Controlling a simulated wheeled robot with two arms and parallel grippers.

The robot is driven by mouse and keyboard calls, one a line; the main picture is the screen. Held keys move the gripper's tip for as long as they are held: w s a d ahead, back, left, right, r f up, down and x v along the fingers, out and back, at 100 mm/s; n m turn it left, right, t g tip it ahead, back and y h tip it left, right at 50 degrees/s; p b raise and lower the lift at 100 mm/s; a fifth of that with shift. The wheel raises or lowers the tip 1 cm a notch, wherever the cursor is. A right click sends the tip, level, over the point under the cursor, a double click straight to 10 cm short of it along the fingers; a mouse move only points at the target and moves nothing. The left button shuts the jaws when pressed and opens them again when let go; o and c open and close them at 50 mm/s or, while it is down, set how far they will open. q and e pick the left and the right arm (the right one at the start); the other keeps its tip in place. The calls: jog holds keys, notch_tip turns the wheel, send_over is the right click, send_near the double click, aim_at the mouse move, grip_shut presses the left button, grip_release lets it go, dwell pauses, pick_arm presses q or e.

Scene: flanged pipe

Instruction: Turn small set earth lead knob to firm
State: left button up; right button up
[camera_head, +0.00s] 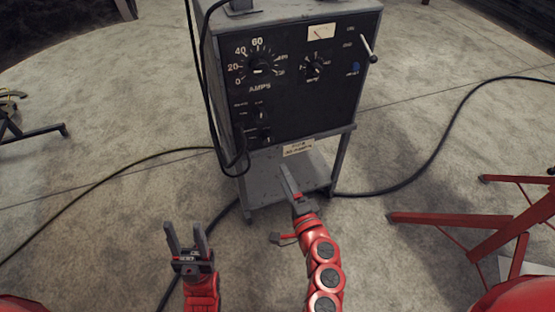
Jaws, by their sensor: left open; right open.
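The small set (325,100) is a grey box with a black front panel, standing on a grey stand. Its lower left front carries two small dark fittings, an upper one (256,111) and a lower one (257,134) where a black cable (240,165) hangs close by. I cannot tell which of them is the earth lead knob, or how tight it is. My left gripper (187,238) is open and empty, pointing up over the floor left of the stand. My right gripper (288,181) is open, seen nearly edge-on, in front of the stand below the panel. Neither visibly touches the set.
The panel also has an AMPS dial (260,68), a smaller dial (313,66), a meter (321,31) and a lever (368,48). Black cables (440,150) cross the floor. A red metal frame (480,225) stands at right. The floor left of the set is mostly clear.

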jog(key=v, duration=0.3)
jog(key=shift+s+d, duration=0.1)
jog(key=shift+s, duration=0.15)
